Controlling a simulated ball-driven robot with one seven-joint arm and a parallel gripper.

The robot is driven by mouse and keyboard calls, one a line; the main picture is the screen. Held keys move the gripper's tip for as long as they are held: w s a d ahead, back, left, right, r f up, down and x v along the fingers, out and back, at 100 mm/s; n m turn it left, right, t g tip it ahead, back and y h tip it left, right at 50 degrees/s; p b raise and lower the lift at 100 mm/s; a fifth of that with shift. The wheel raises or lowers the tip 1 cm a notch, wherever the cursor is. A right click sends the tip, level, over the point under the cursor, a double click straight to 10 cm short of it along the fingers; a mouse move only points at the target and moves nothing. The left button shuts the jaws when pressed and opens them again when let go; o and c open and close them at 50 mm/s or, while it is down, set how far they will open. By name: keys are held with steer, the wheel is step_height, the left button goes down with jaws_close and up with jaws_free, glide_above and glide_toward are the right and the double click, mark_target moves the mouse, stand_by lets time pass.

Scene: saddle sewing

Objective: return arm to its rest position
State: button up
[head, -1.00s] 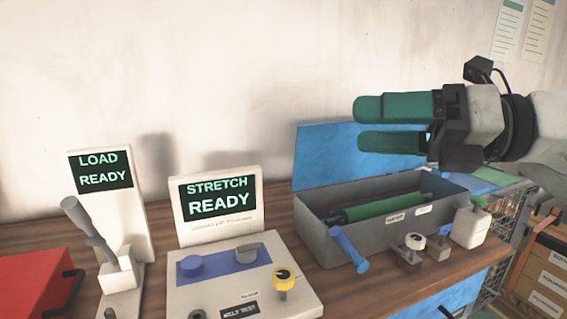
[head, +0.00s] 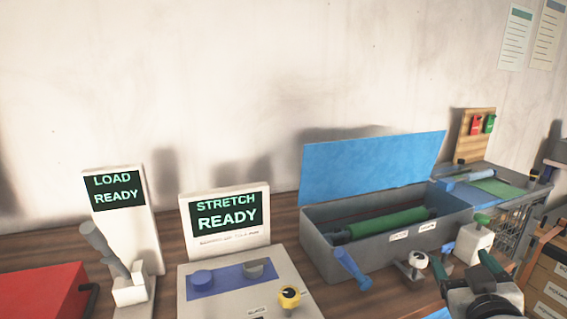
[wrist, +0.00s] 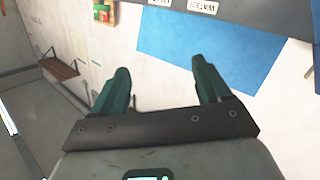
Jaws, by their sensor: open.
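My gripper (head: 493,262) is at the lower right of the head view, in front of the bench, with part of my arm cut off by the bottom edge. Its two green fingers are apart with nothing between them. In the wrist view my gripper (wrist: 161,86) also shows open and empty, with the wall and a blue lid (wrist: 205,50) beyond it. The lid (head: 370,167) belongs to a grey box (head: 378,252) and stands raised. A green roller (head: 388,223) lies in the box.
A panel reading STRETCH READY (head: 226,218) and a lever unit reading LOAD READY (head: 119,195) stand on the wooden bench. A red case (head: 40,294) is at the left. Boxes (head: 550,284) stand at the right.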

steer(key=s+a+f+m+g+y+p, duration=0.15)
steer(key=s+f+g, duration=0.25)
steer(key=s+f, duration=0.45)
steer(key=s+a+f+g+y, duration=0.15)
steer(key=s+f+g, duration=0.3)
steer(key=f, duration=0.75)
steer(key=s+f+g, duration=0.3)
steer(key=s+f, duration=0.1)
steer(key=s, duration=0.6)
steer(key=s+a+f+g+y, duration=0.1)
steer(key=s+f+g, duration=0.3)
steer(key=s, duration=0.7)
steer(key=shift+s+a+f+p, duration=0.2)
steer(key=shift+f+p, duration=0.2)
steer(key=shift+f, duration=0.35)
steer(key=shift+c, duration=0.3)
